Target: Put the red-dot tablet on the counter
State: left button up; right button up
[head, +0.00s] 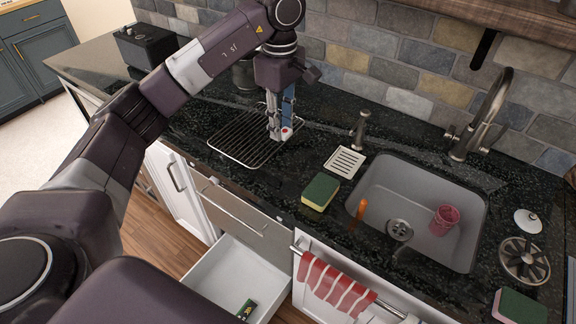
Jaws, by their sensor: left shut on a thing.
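The red-dot tablet (286,133) is a small white block with a red dot on top. It shows in the head view between the fingertips of my left gripper (279,131), which points down and is shut on it. The fingers partly hide the tablet. It is low over the black speckled counter (310,140), by the right end of a wire rack; I cannot tell whether it touches the counter. My right gripper is not in view.
The wire rack (240,140) lies left of the gripper. A white soap dish (345,162), a sponge (320,191) and a sink (452,205) holding a pink cup (444,219) are to the right. An open drawer (225,268) juts out below. A tall faucet (485,115) stands behind the sink.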

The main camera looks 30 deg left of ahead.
pick_arm(q)
jog(key=p, duration=0.2)
send_over(283, 178)
notch_tip(283, 178, down, 12)
jog(key=shift+s+r, duration=0.1)
jog(key=shift+r, duration=0.15)
notch_tip(283, 178, down, 4)
jog(key=shift+f+p, duration=0.2)
jog(key=shift+p, duration=0.3)
jog(key=shift+f, duration=0.1)
jog(key=o, duration=0.8)
jog(key=shift+o, duration=0.2)
